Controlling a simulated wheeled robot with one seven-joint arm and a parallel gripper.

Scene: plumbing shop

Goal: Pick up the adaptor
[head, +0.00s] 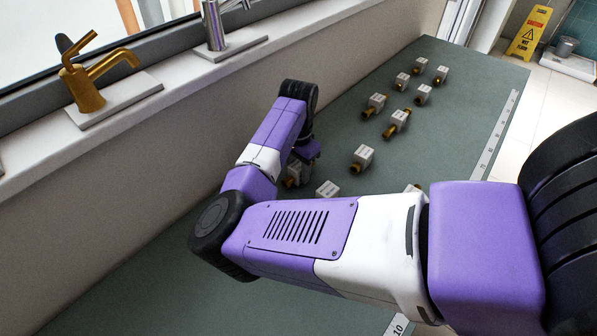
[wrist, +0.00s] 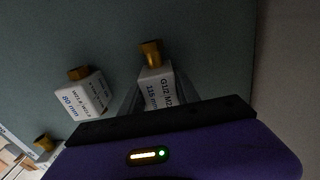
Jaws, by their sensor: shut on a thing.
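My gripper (wrist: 157,95) is shut on an adaptor, a white labelled block with a brass end (wrist: 152,55). Its label reads roughly "G1/2 M2…" and "115 mm"; its lower part is hidden behind my gripper's dark edge. In the head view, my gripper (head: 303,160) is low over the green bench near the wall, with the held adaptor (head: 293,174) partly hidden by my arm. I cannot tell whether it touches the bench. A similar fitting (wrist: 88,95) marked "80 mm" stands to its left in the wrist view, apart from my gripper.
Several more white-and-brass fittings stand on the green bench (head: 440,130), one nearby (head: 362,157) and others farther back (head: 398,123). The wall and a sill with a brass tap (head: 88,90) run along the left. A ruler strip (head: 495,140) marks the right edge.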

